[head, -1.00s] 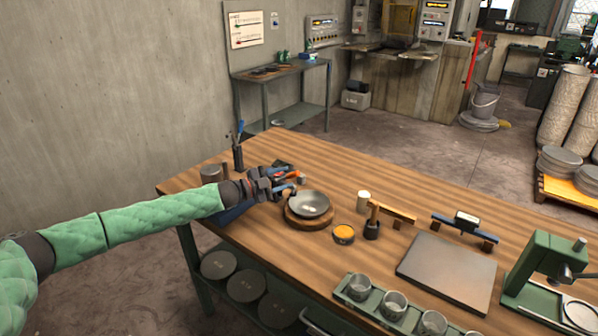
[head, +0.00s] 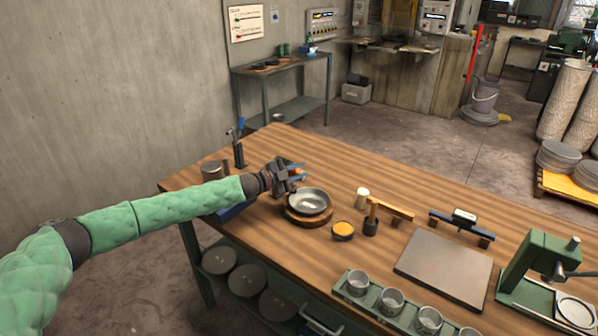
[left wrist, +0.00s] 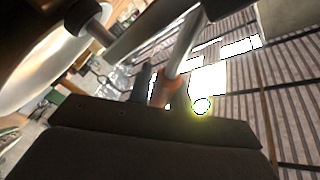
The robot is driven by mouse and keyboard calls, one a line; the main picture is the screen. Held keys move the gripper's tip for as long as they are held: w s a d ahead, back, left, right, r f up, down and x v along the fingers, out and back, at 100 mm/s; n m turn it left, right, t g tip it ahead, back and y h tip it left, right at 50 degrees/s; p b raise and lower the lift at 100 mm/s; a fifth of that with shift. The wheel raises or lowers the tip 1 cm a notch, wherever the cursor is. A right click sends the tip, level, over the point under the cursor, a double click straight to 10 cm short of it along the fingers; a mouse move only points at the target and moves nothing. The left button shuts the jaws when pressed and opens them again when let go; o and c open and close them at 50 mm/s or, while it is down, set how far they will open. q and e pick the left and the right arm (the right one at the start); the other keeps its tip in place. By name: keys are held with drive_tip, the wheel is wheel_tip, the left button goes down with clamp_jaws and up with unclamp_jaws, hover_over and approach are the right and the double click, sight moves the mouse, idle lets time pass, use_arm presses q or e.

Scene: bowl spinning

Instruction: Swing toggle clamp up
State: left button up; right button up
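An orange-red clamp handle (head: 296,173) shows just behind the grey metal bowl (head: 312,201), which sits on a round wooden block. In the left wrist view the orange-red handle (left wrist: 166,92) and a bright metal rod (left wrist: 186,48) stand close in front of the dark gripper body. Whether the fingers press on the handle cannot be told. The rest of the clamp is mostly hidden by the gripper. My right gripper is not in view.
A dark upright holder (head: 238,152) stands at the back left. The wooden table (head: 345,165) is clear behind the bowl.

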use_arm(q)
clamp_jaws()
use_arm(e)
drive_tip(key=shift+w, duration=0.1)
